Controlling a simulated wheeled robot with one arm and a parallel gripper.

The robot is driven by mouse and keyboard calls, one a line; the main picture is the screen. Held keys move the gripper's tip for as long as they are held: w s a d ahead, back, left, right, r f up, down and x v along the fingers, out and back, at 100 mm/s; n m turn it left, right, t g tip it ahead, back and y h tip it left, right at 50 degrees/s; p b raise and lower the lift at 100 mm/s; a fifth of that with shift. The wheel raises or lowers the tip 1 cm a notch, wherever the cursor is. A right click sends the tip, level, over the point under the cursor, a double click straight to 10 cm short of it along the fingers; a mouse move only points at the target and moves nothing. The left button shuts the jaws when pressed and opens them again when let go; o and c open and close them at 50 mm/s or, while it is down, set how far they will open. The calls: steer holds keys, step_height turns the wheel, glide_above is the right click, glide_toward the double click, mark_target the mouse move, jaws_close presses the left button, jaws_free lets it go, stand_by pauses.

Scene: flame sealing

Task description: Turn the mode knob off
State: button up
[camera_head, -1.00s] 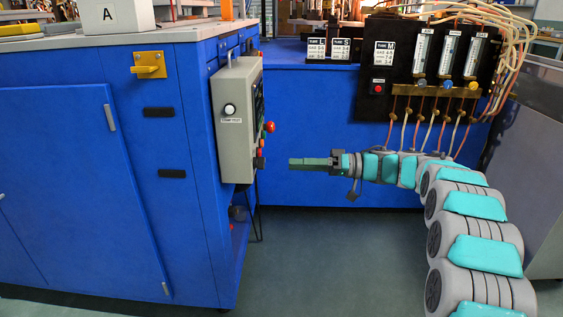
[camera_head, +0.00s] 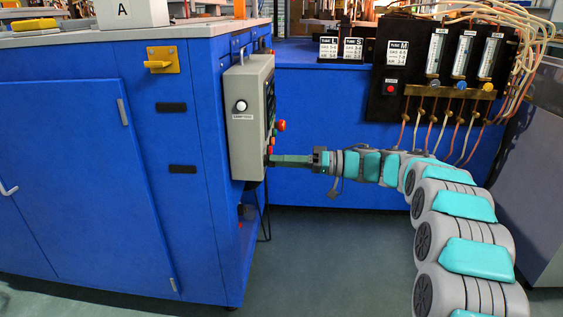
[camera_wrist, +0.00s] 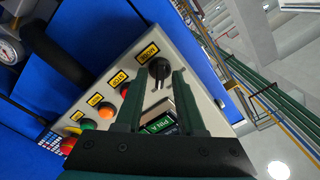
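The black mode knob (camera_wrist: 159,71) sits on the panel under a yellow label reading MODE in the wrist view. The panel is the front of a grey control box (camera_head: 245,130) on the side of the blue cabinet. The knob itself is hidden in the head view. My gripper (camera_wrist: 160,80) has its two dark green fingers apart, with the knob between or just beyond their tips. I cannot tell whether the fingers touch it. In the head view my gripper (camera_head: 272,160) reaches the lower front of the box.
A small green display (camera_wrist: 161,123) shows between the fingers. A black gauge board (camera_head: 445,70) with tubes stands behind my arm. The floor in front is clear.

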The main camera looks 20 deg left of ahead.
jaws_close()
steer(key=shift+r+p, duration=0.1)
steer(key=shift+p, duration=0.3)
steer(key=n+b, duration=0.1)
steer(key=n, duration=0.7)
steer(key=n+b, duration=0.1)
steer(key=n, duration=0.8)
steer(key=shift+f+n, duration=0.2)
steer(key=shift+n, duration=0.4)
stand_by(0.4)
steer(key=shift+o, duration=0.7)
jaws_free()
steer(key=shift+r, duration=0.1)
